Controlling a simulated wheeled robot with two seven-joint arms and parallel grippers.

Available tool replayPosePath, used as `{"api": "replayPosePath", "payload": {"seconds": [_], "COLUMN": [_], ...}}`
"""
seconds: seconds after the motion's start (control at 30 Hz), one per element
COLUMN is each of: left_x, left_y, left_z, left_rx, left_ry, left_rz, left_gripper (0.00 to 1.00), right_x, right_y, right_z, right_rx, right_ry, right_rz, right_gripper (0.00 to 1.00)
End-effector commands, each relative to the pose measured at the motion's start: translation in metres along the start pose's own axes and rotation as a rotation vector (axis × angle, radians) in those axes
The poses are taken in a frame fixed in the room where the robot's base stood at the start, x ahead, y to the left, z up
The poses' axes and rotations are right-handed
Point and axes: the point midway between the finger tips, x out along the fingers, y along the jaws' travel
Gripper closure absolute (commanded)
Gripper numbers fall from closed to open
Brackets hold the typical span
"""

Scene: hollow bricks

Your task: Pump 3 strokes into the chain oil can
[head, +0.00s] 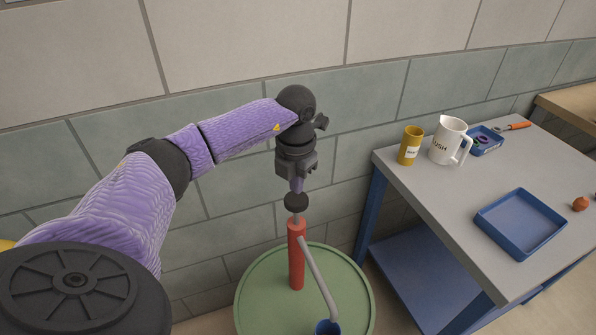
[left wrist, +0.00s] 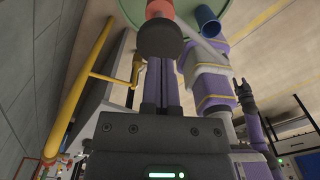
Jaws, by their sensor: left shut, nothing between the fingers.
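A red hand pump (head: 297,255) stands upright on a green drum (head: 255,285), with a thin grey rod and a black knob (head: 296,201) on top. Its grey spout slopes down to a blue can (head: 328,328), cut off by the bottom edge; no label shows. My left gripper (head: 297,187) points down with shut, empty fingers right above the knob. In the left wrist view the fingertips (left wrist: 161,60) meet the knob (left wrist: 160,39); whether they touch, I cannot tell. What looks like my right gripper (left wrist: 243,90) shows small there.
A grey table (head: 440,190) at right holds a mustard can (head: 410,146) with a label too small to read, a white jug (head: 449,140), a small blue bin (head: 485,140) and an empty blue tray (head: 520,222). A tiled wall stands close behind the drum.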

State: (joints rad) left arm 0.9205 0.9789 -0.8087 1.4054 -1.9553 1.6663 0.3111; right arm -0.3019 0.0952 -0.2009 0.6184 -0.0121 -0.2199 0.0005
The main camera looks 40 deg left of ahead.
Motion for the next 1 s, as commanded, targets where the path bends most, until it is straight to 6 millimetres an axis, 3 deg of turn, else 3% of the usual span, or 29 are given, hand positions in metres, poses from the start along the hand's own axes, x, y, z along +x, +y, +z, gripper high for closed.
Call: {"api": "replayPosePath", "payload": {"seconds": [0.33,1.0], "left_x": [0.002,0.026], "left_y": [0.0,0.0], "left_z": [0.0,0.0], "left_rx": [0.0,0.0], "left_ry": [0.0,0.0], "left_rz": [0.0,0.0], "left_gripper": [1.0,1.0], "right_x": [0.001,0.016], "right_y": [0.0,-0.001], "right_z": [0.0,0.003], "right_rx": [0.0,0.0], "right_ry": [0.0,-0.005], "right_rz": [0.0,-0.001], "right_gripper": [0.41,0.41]}}
